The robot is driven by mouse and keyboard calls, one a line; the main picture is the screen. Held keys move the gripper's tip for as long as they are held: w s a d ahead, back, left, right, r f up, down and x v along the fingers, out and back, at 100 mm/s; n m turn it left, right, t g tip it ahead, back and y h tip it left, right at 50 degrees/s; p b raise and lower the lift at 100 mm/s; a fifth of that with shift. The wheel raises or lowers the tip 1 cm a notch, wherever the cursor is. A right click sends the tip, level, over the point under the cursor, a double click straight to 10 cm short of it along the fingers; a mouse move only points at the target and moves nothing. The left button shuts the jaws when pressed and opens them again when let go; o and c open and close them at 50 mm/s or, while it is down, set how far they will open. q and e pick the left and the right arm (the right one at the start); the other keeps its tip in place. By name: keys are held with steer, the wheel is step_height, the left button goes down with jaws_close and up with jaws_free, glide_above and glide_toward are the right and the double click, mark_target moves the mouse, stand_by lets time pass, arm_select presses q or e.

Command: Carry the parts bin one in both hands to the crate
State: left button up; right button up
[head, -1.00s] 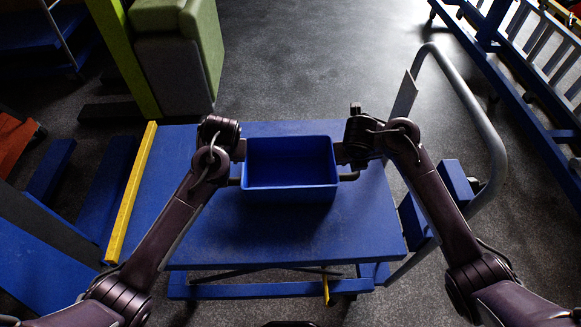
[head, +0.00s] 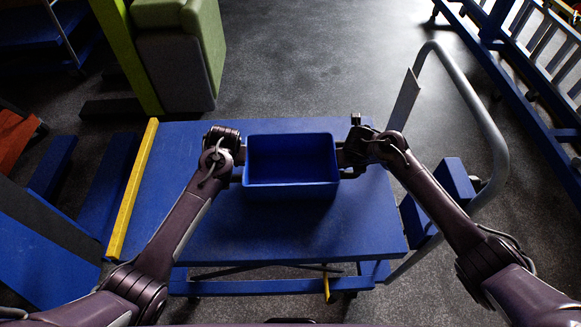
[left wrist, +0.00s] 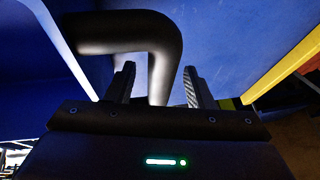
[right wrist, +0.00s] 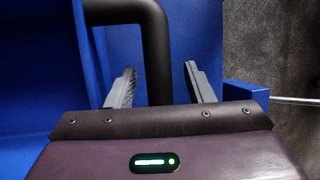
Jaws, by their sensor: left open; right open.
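The parts bin, a blue open-topped box (head: 291,188), stands upright on the blue top of a trolley table and looks empty. It has a black bar handle on each side. My left gripper (head: 239,158) is at the bin's left side. In the left wrist view its open fingers (left wrist: 157,86) stand either side of the bent black handle (left wrist: 165,55). My right gripper (head: 345,158) is at the bin's right side. In the right wrist view its open fingers (right wrist: 163,84) stand either side of the other handle (right wrist: 155,45). I cannot make out a crate.
The trolley table (head: 215,235) has a grey tube push handle (head: 490,130) at its right. A yellow bar (head: 132,190) runs along its left edge. A green and grey block (head: 180,60) stands behind left. Blue racking (head: 510,85) is at the back right. Grey floor between is clear.

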arm_select(q)
steer(key=shift+c, duration=0.5)
arm_select(e)
steer(key=shift+c, duration=0.5)
arm_select(q)
jaws_close()
arm_select(e)
jaws_close()
arm_select(q)
steer(key=shift+r, duration=0.2)
arm_select(e)
steer(key=shift+r, duration=0.15)
